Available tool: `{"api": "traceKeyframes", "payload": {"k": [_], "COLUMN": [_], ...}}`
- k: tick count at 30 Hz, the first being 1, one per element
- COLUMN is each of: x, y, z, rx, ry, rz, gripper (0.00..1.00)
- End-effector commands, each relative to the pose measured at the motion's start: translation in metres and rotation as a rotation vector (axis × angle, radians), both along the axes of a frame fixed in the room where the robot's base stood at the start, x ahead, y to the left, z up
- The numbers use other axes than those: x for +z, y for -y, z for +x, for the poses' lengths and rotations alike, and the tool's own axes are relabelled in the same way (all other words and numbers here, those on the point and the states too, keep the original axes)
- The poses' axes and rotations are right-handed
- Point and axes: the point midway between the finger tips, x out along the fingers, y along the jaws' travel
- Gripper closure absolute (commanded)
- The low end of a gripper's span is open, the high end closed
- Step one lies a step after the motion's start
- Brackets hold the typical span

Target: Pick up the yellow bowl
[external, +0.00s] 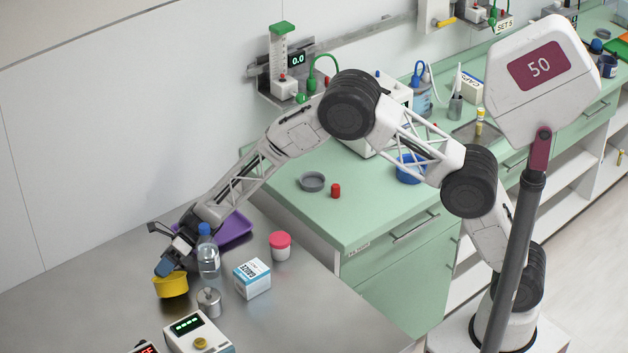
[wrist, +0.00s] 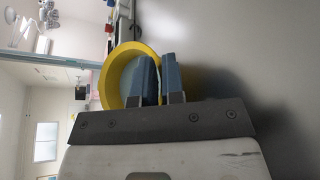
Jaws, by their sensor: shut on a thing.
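The yellow bowl (external: 172,286) is at the left of the metal table in the external view. My gripper (external: 163,268) reaches down to it from above, at its rim. In the wrist view the bowl (wrist: 122,62) shows its round rim and hollow inside. The two blue fingers of my gripper (wrist: 160,78) are close together, with the bowl's wall between them, so the gripper is shut on the rim. The fingers hide part of the bowl. I cannot tell whether the bowl touches the table.
A clear bottle with a blue cap (external: 208,258) stands just right of the bowl. A metal weight (external: 209,302), gauze box (external: 252,279), pink-lidded jar (external: 280,246), purple tray (external: 234,230) and white display device (external: 197,336) are nearby. The table's left part is clear.

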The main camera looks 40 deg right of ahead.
Motion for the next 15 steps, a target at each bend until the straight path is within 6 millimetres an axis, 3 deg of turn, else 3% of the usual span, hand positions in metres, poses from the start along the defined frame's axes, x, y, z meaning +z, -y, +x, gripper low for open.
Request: {"api": "traceKeyframes", "payload": {"k": [15], "x": [0.0097], "y": [-0.0003], "z": [0.0004], "rx": [0.000], "ry": [0.003], "rz": [0.002], "gripper": [1.00]}}
